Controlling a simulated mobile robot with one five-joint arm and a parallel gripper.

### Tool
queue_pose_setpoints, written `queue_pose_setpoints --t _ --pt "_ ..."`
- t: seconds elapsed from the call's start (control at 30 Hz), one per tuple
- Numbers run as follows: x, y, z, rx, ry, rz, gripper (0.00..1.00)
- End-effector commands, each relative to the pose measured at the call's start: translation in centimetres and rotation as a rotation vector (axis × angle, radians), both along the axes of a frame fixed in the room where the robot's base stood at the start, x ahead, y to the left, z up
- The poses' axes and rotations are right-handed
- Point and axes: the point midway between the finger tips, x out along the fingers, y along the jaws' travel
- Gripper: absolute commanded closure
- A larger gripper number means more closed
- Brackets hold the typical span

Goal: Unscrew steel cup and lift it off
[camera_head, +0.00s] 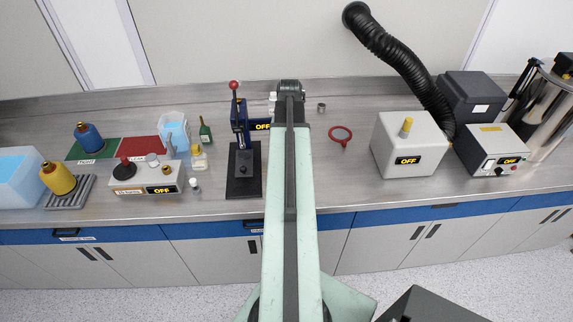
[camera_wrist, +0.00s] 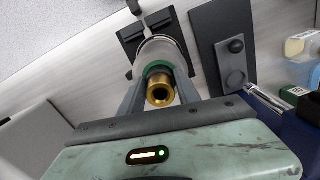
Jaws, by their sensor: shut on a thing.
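In the wrist view, a pale grey cylinder, apparently the steel cup (camera_wrist: 158,50), stands at a black bracket or stand (camera_wrist: 147,27). A green band (camera_wrist: 158,69) and a hollow brass fitting (camera_wrist: 159,93) show at its near end. My gripper (camera_wrist: 159,79) has one finger on each side of this assembly and is shut on it. The exact contact is hard to see, and I cannot tell whether the thread is engaged. In the head view, my arm hides the gripper and the cup.
A red ring (camera_head: 341,134) and a small grey cylinder (camera_head: 321,107) lie to the right. A white box marked OFF (camera_head: 408,145) stands farther right. Bare bench lies between ring and box.

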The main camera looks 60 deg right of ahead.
Motion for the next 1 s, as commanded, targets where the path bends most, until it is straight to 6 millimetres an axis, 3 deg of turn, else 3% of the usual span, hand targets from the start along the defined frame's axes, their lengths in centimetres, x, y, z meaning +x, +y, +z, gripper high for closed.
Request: queue_pose_setpoints --t 0.1,0.2,0.53,0.57,0.7,0.9,1.0 --pt "0.17 -0.02 0.03 0.0 0.0 0.209 1.0" --pt "0.18 -0.03 0.03 -0.001 0.0 0.298 1.0" --pt "0.17 0.0 0.04 -0.001 0.0 0.359 1.0" --pt "0.17 0.0 0.04 0.0 0.0 0.384 0.64" --pt "0.15 -0.02 0.04 -0.001 0.0 0.377 1.0" --pt "0.17 -0.01 0.04 -0.001 -0.001 0.398 1.0" --pt "0.22 0.08 0.06 -0.001 0.0 0.549 1.0"
